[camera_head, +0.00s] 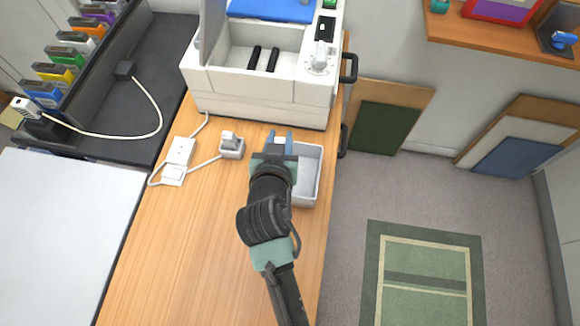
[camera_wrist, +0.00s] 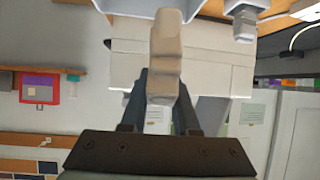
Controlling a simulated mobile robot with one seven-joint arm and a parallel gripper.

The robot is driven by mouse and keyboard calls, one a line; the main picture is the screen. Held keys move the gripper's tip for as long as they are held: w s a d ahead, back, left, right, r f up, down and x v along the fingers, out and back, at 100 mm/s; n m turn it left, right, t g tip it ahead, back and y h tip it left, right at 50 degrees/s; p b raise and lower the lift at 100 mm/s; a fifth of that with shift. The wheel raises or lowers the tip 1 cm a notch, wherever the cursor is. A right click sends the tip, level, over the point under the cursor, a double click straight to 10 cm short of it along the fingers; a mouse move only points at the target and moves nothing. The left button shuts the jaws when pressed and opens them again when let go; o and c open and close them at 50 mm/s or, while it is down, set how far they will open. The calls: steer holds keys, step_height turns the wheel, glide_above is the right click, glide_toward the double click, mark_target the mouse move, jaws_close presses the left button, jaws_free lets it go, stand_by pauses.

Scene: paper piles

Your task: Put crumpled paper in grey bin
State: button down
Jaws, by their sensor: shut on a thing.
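My gripper (camera_head: 280,140) is above the wooden bench, at the left part of the open light-grey bin (camera_head: 315,180), and partly covers it in the head view. In the wrist view my gripper (camera_wrist: 164,92) is shut on a beige, uneven-edged piece that looks like the crumpled paper (camera_wrist: 166,52). It sticks out beyond the fingertips.
A white machine (camera_head: 262,90) stands directly behind the bin. A small grey plug block (camera_head: 231,146) and a white power strip (camera_head: 178,160) with cables lie left of my gripper. The bench (camera_head: 170,260) is clear toward the front.

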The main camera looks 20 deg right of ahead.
steer(key=d+m, duration=0.1)
steer(key=d, duration=0.2)
steer(key=b, duration=0.1)
glide_above(295, 148)
steer(key=s+a, duration=0.2)
steer(key=s, duration=0.1)
step_height(295, 148, down, 6)
steer(key=shift+h, duration=0.4)
steer(key=shift+a+f+b, duration=0.1)
steer(key=shift+f+b, duration=0.45)
steer(key=shift+f, duration=1.65)
steer(key=shift+f, duration=0.2)
steer(key=c, duration=0.7)
jaws_free()
steer(key=shift+o, duration=0.2)
